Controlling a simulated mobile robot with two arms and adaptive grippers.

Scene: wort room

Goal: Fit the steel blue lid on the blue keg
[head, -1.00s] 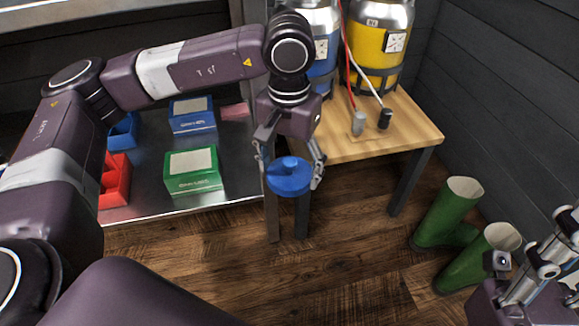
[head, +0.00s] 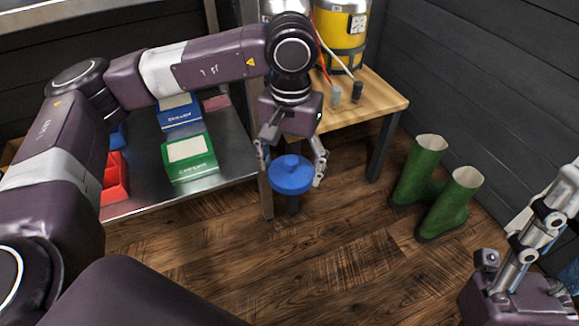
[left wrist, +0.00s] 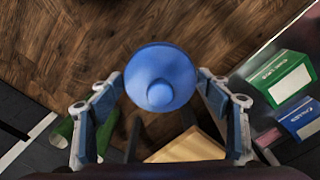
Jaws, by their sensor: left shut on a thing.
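My left gripper (head: 292,174) is shut on the steel blue lid (head: 290,180), a round disc with a raised knob. The lid is held roughly level, knob up, above the wooden floor. In the left wrist view the lid (left wrist: 160,75) sits between the two fingers (left wrist: 160,86). The blue keg is almost wholly hidden behind my left arm at the top of the head view; only part of a metal top (head: 269,8) shows there. My right gripper (head: 540,245) is at the lower right, partly in view; its jaw opening cannot be made out.
A yellow keg (head: 338,32) stands on a wooden table (head: 385,97) with red and white cables. Green boots (head: 448,205) stand on the floor to the right. A metal bench (head: 228,150) at left carries a green box (head: 188,158), a blue box (head: 180,113) and red bins.

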